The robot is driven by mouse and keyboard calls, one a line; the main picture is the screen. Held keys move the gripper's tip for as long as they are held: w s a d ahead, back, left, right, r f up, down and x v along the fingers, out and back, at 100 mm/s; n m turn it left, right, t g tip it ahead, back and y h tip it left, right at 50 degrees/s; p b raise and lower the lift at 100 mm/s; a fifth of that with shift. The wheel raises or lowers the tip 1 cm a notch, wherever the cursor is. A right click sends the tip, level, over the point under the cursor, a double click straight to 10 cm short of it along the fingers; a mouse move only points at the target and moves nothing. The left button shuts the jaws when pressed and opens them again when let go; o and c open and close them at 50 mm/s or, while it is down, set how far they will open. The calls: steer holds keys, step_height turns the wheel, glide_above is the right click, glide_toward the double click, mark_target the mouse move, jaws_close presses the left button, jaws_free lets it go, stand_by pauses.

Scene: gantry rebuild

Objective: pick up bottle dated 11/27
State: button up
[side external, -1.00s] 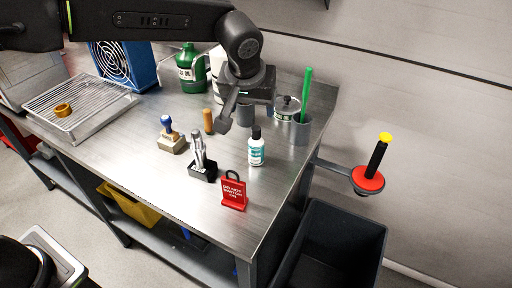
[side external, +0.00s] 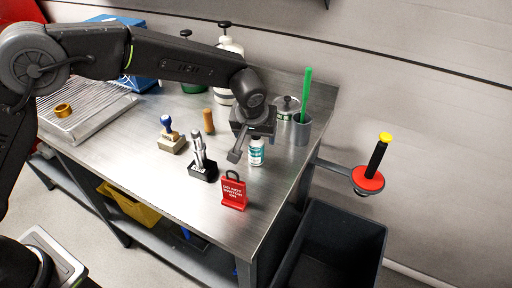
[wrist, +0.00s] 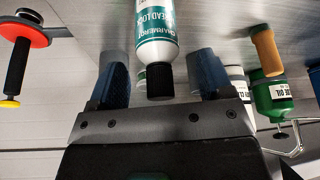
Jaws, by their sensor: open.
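A small white bottle with a teal label (side external: 256,155) stands upright on the steel bench. In the wrist view the bottle (wrist: 157,35) appears inverted, with a black cap and a label with "READ LOCK" legible; I cannot read a date. My gripper (side external: 252,147) is at the bottle, hiding its cap in the side view. In the wrist view my gripper (wrist: 160,78) is open, with one blue-grey finger on each side of the cap and gaps between. A green bottle (wrist: 272,97) and a white bottle (wrist: 236,75) stand farther off, dates unreadable.
Near the bottle are a red warning sign (side external: 233,192), a black holder with silver tools (side external: 202,168), a stamp (side external: 170,138), a wooden cylinder (side external: 208,121), a grey cup (side external: 301,130) with a green stick and a lidded pot (side external: 286,107).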

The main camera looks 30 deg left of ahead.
steer(key=shift+x, duration=0.9)
steer(key=c, duration=1)
